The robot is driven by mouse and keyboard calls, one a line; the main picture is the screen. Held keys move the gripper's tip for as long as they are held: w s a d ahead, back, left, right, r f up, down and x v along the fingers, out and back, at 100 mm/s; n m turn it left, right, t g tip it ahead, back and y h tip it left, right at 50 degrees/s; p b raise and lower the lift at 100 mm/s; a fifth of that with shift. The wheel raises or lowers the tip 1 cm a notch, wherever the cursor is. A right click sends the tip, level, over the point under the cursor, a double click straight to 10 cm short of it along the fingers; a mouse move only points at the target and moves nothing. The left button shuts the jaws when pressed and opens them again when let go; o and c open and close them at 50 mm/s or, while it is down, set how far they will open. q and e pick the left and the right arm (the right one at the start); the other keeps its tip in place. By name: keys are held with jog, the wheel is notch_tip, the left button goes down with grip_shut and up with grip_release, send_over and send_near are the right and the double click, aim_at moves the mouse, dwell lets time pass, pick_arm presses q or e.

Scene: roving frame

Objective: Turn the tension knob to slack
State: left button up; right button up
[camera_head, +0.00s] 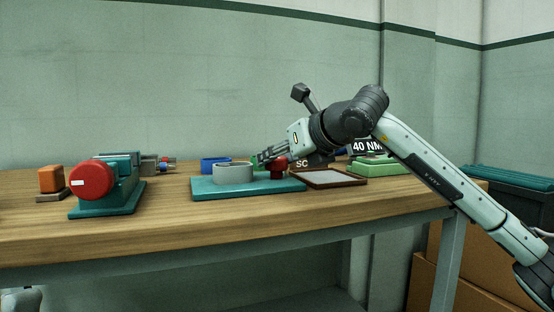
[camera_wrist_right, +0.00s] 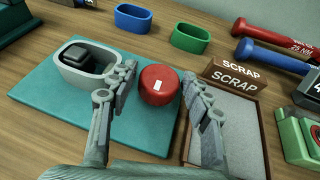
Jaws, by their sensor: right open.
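A red round knob (camera_wrist_right: 160,85) with a white mark sits on the teal base plate (camera_wrist_right: 55,128), right of a grey cup (camera_wrist_right: 70,72); in the head view it is partly hidden (camera_head: 278,174). My right gripper (camera_wrist_right: 160,76) is open, one finger on each side of this knob; I cannot tell whether they touch it. In the head view my right gripper (camera_head: 268,156) reaches in from the right. A larger red knob (camera_head: 92,181) with a white mark faces front on a teal machine (camera_head: 125,190) at left. No label shows which is the tension knob. My left gripper is not in view.
A framed tray (camera_head: 330,179) with a SCRAP sign (camera_wrist_right: 235,77) stands just right of the plate. A blue bin (camera_wrist_right: 133,18) and a green bin (camera_wrist_right: 191,38) stand behind. An orange block (camera_head: 51,179) stands far left. The front table strip is clear.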

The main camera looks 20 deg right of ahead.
jog(key=shift+w+a+f, duration=0.1)
jog(key=shift+w+f, duration=0.05)
jog(key=shift+w, duration=0.3)
jog(key=shift+c, duration=0.6)
jog(key=c, duration=0.8)
jog(key=shift+o, duration=0.2)
